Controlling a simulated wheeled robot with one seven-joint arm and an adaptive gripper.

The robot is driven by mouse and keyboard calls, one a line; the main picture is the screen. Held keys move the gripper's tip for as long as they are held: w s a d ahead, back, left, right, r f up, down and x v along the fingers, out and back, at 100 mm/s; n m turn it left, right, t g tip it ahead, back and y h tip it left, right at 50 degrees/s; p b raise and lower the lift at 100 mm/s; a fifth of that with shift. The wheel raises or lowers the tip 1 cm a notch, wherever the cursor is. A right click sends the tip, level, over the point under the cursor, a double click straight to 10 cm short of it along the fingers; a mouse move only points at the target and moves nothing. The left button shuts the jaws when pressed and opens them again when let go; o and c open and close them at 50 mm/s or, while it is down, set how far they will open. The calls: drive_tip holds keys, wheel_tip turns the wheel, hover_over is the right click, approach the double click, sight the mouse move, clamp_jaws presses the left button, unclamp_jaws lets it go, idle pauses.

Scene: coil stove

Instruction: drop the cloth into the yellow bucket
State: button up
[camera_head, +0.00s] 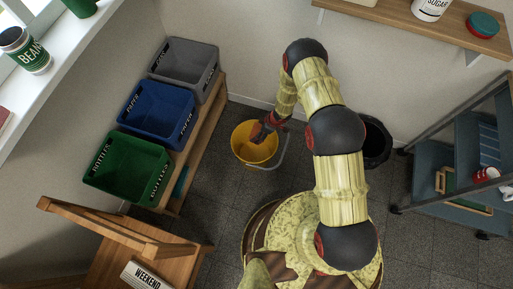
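The yellow bucket (247,153) stands on the dark tiled floor near the middle of the view, with a pale grey curved strip, perhaps its handle, along its right side. My gripper (259,131) is over the bucket's upper right part, pointing down and left. Its dark and reddish parts are small here, and I cannot tell whether its fingers are open or shut or hold anything. No cloth can be made out for sure. A blue striped item (489,143) on the cart may be fabric. Part of the bucket's inside is hidden by my gripper.
A wooden bench (204,124) at left bears grey (186,62), blue (158,113) and green (127,167) bins. A black bin (377,143) stands behind my arm. A dark cart (465,150) is at right. A wooden chair (120,240) is at lower left.

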drive_tip(key=o, duration=1.2)
drive_tip(key=v, duration=1.2)
